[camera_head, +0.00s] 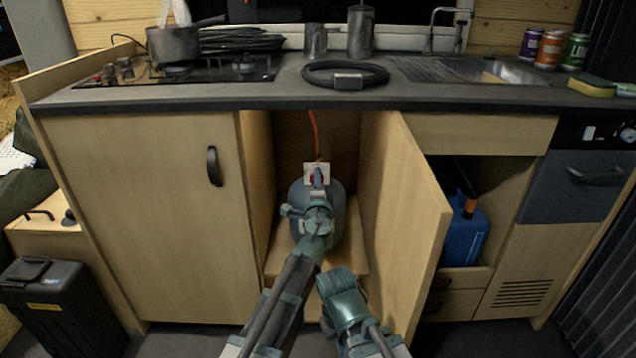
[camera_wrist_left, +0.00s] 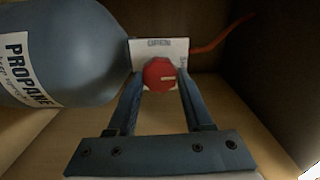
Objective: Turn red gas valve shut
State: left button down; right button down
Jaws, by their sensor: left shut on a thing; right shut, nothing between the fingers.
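The red gas valve knob (camera_wrist_left: 159,74) is in the middle of the left wrist view, with a white label plate (camera_wrist_left: 141,48) behind it. In the head view a sliver of red (camera_head: 312,180) shows beside my fingers. My left gripper (camera_wrist_left: 159,80) has one finger on each side of the knob and is shut on it; it also shows in the head view (camera_head: 318,178). The grey propane bottle (camera_wrist_left: 75,55) is beside the valve and stands in the open cupboard (camera_head: 338,205). My right gripper (camera_head: 338,284) is shut and empty, low in front of the cupboard; its fingertips are hard to make out.
An orange-red hose (camera_head: 315,135) rises behind the valve. The open cupboard door (camera_head: 408,230) stands out on the right, and a closed door (camera_head: 150,220) is on the left. A blue container (camera_head: 466,235) sits in the right compartment. The countertop (camera_head: 215,95) overhangs above.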

pick_arm(q)
jog(key=shift+m, duration=0.5)
jog(key=shift+c, duration=1.5)
grip_release()
